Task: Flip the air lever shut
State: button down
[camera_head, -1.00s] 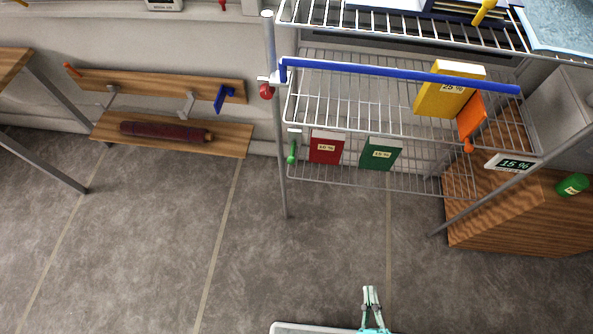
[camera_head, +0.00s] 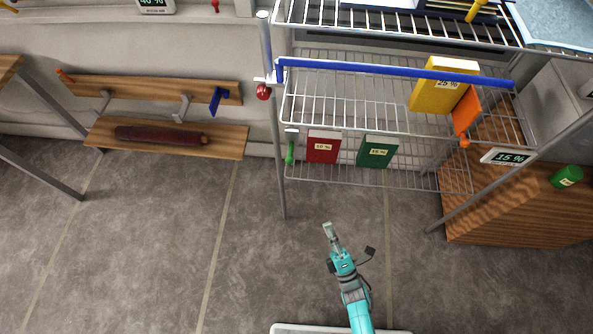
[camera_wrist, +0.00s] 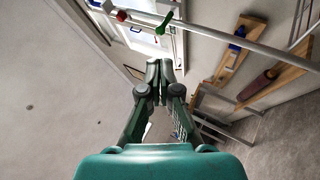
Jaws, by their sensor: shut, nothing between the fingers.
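No label in view names the air lever, so I cannot tell which handle it is. A red knob (camera_head: 263,92) sits on the rack's left post, with a green handle (camera_head: 289,152) lower down by the same post. The red knob (camera_wrist: 121,15) and a green handle (camera_wrist: 163,24) also show at the top of the wrist view. A blue handle (camera_head: 216,100) hangs from the wooden wall board. My gripper (camera_head: 328,228) is shut and empty, over the floor in front of the rack and apart from these handles. Its fingers (camera_wrist: 165,70) meet in the wrist view.
The wire rack (camera_head: 375,185) holds a red box (camera_head: 323,147), a green box (camera_head: 376,151) and a yellow box (camera_head: 437,95). A blue bar (camera_head: 400,69) crosses its front. A wooden cabinet (camera_head: 500,210) stands at right. A dark red roll (camera_head: 160,136) lies on the left shelf. Open floor lies in front.

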jog(key=w+a+n+g+y, duration=0.1)
jog(key=w+a+n+y, duration=0.2)
jog(key=w+n+y, duration=0.2)
jog(key=shift+w+a+r+n+g, duration=0.2)
jog(key=shift+w+a+n+g, duration=0.15)
jog(key=shift+n, duration=0.55)
send_near(290, 152)
jog(key=w+a+r, duration=0.1)
jog(key=a+r, duration=0.2)
jog(key=shift+w+a, duration=0.1)
jog(key=shift+w, duration=0.1)
jog(key=shift+s+a+r+m, duration=0.1)
jog(key=shift+m, duration=0.2)
jog(key=shift+r+h, duration=0.15)
jog(key=shift+h, duration=0.35)
